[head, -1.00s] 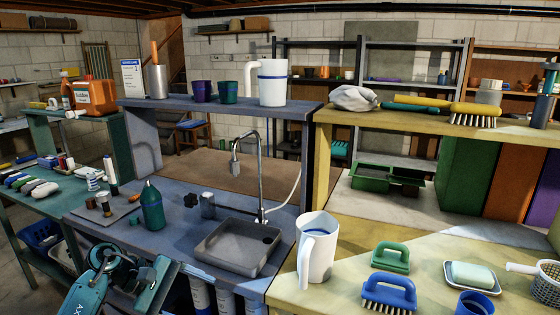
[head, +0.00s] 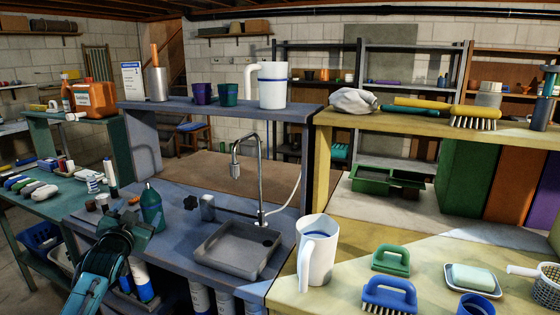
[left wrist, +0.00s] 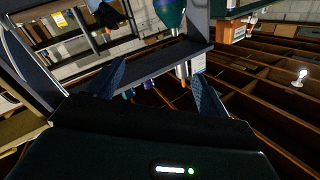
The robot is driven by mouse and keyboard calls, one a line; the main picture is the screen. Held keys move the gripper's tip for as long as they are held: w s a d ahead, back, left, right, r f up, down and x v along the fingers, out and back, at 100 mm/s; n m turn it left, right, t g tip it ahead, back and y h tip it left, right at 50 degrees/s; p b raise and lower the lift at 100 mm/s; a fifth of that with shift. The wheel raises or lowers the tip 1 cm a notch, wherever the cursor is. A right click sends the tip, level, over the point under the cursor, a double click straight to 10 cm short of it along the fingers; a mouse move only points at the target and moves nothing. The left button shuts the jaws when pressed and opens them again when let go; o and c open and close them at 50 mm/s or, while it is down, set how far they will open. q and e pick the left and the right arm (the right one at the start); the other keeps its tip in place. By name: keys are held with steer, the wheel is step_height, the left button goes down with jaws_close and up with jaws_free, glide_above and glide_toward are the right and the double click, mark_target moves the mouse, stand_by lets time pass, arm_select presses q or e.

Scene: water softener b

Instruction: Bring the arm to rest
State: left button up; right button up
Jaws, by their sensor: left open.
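My left arm comes in at the lower left of the head view. Its gripper (head: 126,214) is over the left part of the blue-grey sink bench (head: 185,228), close to the green bottle (head: 152,208); I cannot tell if they touch. In the left wrist view the two dark blue fingers of the left gripper (left wrist: 157,90) stand wide apart with nothing held between them. The green bottle shows at the top edge there (left wrist: 170,12), beyond the fingers. My right gripper is in neither view.
A sink (head: 238,248) with a tall faucet (head: 260,180) lies right of the gripper. A white jug (head: 316,252) and brushes (head: 389,296) stand on the yellow bench. A raised shelf (head: 220,106) carries cups and a pitcher. A teal table (head: 50,205) is at left.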

arm_select(q)
steer(key=s+d+f+g+h, duration=0.2)
steer(key=s+d+f, duration=0.4)
steer(key=s+f, duration=0.3)
steer(key=s+d+f+g+h, duration=0.15)
steer(key=s+d+f, duration=0.4)
steer(key=f, duration=0.55)
steer(key=s+d+f+g, duration=0.1)
steer(key=s+d+f, duration=0.1)
steer(key=s, duration=0.6)
steer(key=s+d+f+g+h, duration=0.1)
steer(key=s+d+f, duration=0.2)
steer(key=s, duration=0.5)
steer(key=s+d+f+g+h, duration=0.1)
steer(key=s+d+f, duration=0.1)
steer(key=s+d, duration=0.3)
steer(key=s, duration=0.4)
steer(key=shift+f+n+g, duration=0.25)
steer(key=shift+n+g, duration=0.1)
steer(key=shift+n, duration=0.05)
